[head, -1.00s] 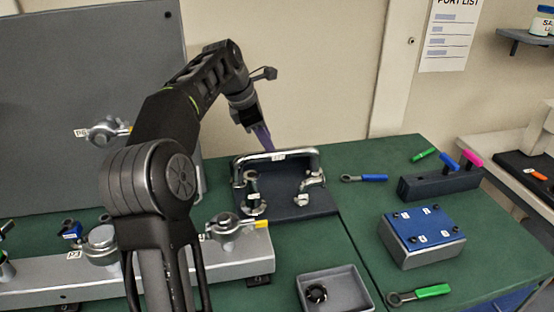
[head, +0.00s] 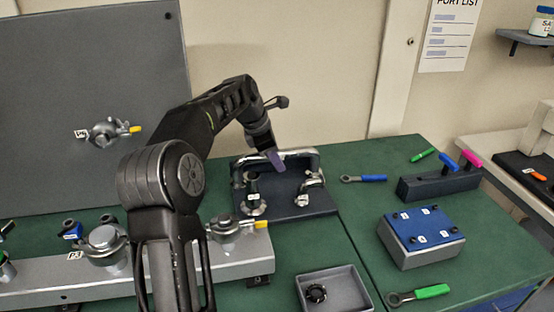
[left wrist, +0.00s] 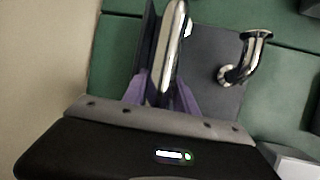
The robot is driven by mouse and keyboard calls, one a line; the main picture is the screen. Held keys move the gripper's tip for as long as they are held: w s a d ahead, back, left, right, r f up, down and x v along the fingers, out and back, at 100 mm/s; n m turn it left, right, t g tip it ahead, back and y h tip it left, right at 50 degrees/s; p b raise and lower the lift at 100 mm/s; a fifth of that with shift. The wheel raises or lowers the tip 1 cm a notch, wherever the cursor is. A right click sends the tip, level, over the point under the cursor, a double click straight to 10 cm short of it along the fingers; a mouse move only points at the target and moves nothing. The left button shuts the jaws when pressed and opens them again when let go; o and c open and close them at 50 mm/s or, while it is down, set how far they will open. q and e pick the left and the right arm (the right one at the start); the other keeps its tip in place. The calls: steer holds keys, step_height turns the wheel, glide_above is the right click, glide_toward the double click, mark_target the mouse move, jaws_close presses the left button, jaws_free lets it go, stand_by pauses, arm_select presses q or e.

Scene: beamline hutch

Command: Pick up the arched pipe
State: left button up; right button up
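The arched pipe (head: 302,154) is a shiny silver bar with bent-down ends. It stands on a dark blue-grey stand (head: 318,209) at the back of the green table. My left gripper (head: 275,160), with purple fingers, is at the top bar of the pipe and hides part of it. In the left wrist view the pipe (left wrist: 173,35) runs between the two fingers (left wrist: 161,90), which stand apart on either side. Contact with the pipe cannot be told. My right gripper is not in view.
A short bent fitting (left wrist: 247,58) stands beside the pipe on the stand. A blue-handled tool (head: 365,179), a dark holder with coloured handles (head: 440,184), a blue-topped block (head: 422,238) and a grey tray (head: 360,283) lie to the right. A grey panel (head: 60,60) rises at left.

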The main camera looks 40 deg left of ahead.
arm_select(q)
steer(key=shift+x, duration=1.05)
steer(key=shift+c, duration=0.4)
jaws_close()
